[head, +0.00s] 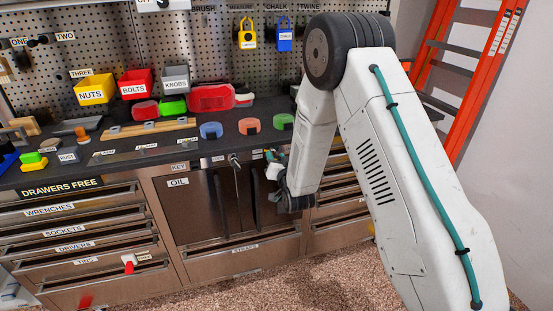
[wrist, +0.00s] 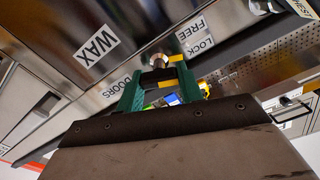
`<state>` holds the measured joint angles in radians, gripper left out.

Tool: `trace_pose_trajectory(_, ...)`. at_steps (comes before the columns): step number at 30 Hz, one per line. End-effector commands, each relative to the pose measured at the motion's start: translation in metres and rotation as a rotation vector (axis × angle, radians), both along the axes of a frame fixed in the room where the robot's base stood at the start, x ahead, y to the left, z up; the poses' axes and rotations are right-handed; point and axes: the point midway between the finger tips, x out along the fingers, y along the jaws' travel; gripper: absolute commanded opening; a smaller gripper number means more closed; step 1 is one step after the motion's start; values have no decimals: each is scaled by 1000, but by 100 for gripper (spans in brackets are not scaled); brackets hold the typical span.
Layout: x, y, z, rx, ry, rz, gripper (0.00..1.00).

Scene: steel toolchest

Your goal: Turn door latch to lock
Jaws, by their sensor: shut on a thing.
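The door latch (wrist: 156,60) shows in the wrist view as a round metal boss with a dark lever and yellow marks beside it. My gripper (wrist: 158,66) has green fingers on both sides of the latch and is shut on it. The FREE label (wrist: 190,28) and LOCK label (wrist: 200,47) are just right of the latch. I cannot tell which label the lever points to. In the head view my gripper (head: 274,168) is at the top of the cabinet doors (head: 205,208), and my arm and wrist hide the latch.
The worktop (head: 60,172) above the doors carries bins and coloured pieces. A key (head: 236,168) sticks out at the top of the doors, left of my gripper. Drawers (head: 75,232) stand to the left, one lower one with a red-and-white thing. An orange ladder (head: 470,85) leans at the right.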

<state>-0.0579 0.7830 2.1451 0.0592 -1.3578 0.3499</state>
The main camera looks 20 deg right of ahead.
Motion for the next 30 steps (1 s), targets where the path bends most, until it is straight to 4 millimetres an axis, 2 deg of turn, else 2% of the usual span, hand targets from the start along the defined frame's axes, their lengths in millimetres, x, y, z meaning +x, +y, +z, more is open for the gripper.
trace_pose_trajectory(7,0,0,0,73,1,0,14)
trace_pose_trajectory(22,0,-1,-1,90,1,-1,14)
trace_pose_trajectory(23,0,-1,-1,90,1,-1,42)
trace_pose_trajectory(24,0,-1,-1,90,1,-1,53)
trace_pose_trajectory(25,0,-1,-1,90,1,-1,58)
trace_pose_trajectory(30,0,0,0,90,0,0,58)
